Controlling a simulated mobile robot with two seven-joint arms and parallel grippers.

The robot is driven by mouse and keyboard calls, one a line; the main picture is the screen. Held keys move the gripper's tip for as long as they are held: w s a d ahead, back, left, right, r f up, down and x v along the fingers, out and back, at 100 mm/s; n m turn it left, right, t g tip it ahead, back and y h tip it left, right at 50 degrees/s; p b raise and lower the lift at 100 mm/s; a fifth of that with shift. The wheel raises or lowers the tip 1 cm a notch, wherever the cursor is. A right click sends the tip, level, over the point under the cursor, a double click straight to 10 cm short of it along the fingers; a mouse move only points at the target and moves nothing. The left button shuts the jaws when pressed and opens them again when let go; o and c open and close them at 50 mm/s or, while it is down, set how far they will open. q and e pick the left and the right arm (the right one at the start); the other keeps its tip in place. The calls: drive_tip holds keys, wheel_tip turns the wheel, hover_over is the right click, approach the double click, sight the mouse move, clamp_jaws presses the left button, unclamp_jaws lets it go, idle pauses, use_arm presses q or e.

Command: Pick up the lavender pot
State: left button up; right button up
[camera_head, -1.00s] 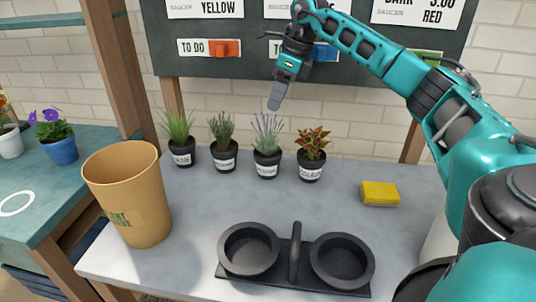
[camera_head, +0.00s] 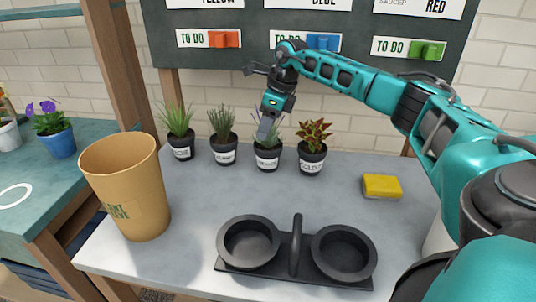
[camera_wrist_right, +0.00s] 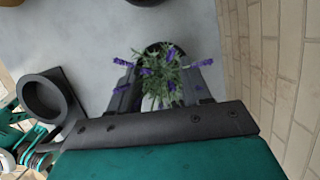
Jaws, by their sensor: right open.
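The lavender pot (camera_head: 267,158) is a small dark pot with a white label, third from the left in the row at the back of the table. My right gripper (camera_head: 265,134) is directly above it, pointing down, its fingers among the plant's stems. In the right wrist view the purple-flowered lavender (camera_wrist_right: 166,75) shows between the two spread fingers of the right gripper (camera_wrist_right: 165,98). The gripper is open. The foliage hides much of the pot's rim there, so contact with the pot cannot be told. My left gripper is not in view.
Two other potted plants (camera_head: 222,150) (camera_head: 181,146) stand to the left and a red-leaved one (camera_head: 312,158) close on the right. A black double holder (camera_head: 296,262), a yellow sponge (camera_head: 382,187) and a tan bin (camera_head: 128,190) are on the table. The board (camera_head: 360,18) is behind.

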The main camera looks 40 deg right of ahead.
drive_tip(key=shift+f, duration=0.25)
drive_tip(key=shift+c, duration=0.4)
clamp_jaws()
drive_tip(key=shift+w+r, duration=0.1)
idle(0.8)
